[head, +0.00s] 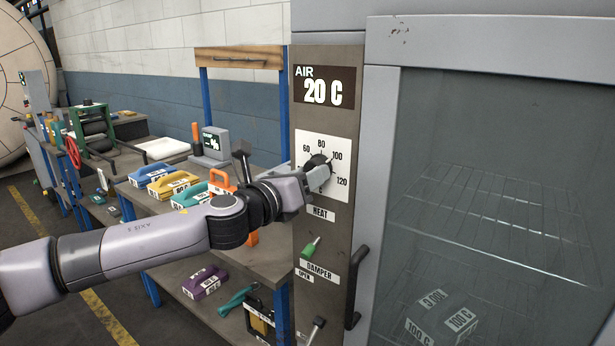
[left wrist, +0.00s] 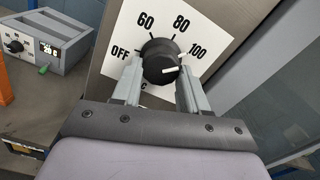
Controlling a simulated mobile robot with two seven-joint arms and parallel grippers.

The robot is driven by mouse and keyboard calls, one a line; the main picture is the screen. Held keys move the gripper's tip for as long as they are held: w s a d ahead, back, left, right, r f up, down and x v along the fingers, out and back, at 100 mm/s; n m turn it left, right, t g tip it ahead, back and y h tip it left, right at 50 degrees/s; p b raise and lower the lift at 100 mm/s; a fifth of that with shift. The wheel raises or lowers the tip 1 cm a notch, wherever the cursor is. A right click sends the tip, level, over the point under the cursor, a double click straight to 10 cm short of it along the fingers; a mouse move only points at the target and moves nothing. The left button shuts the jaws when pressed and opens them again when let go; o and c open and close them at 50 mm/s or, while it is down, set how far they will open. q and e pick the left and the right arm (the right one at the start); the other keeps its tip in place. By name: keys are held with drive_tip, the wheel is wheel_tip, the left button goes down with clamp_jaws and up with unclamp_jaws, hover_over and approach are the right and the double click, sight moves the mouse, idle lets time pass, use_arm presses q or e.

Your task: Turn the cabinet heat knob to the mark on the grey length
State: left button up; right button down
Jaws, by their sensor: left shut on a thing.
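The heat knob (left wrist: 160,62) is black, on a white dial (head: 325,150) marked 60, 80, 100 and 120, with OFF also showing in the left wrist view. My left gripper (head: 318,178) is shut on the knob, one finger on each side. In the left wrist view the knob's white pointer line points right, a little below the 100 tick; the right finger hides the 120 side. The display (head: 323,92) reads AIR 20 C. A grey length (head: 440,318) behind the cabinet glass carries labels reading 100 C. My right gripper is not in view.
Below the dial are a green damper knob (head: 310,248) and a dark door handle (head: 355,288). A bench (head: 262,225) with several coloured labelled lengths stands left of the cabinet, under my left arm. The glass door (head: 490,130) is shut.

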use_arm(q)
drive_tip(key=shift+m, duration=0.4)
drive_tip(key=o, duration=1.1)
drive_tip(key=shift+c, duration=0.2)
drive_tip(key=v, duration=0.7)
drive_tip(key=shift+b, duration=0.45)
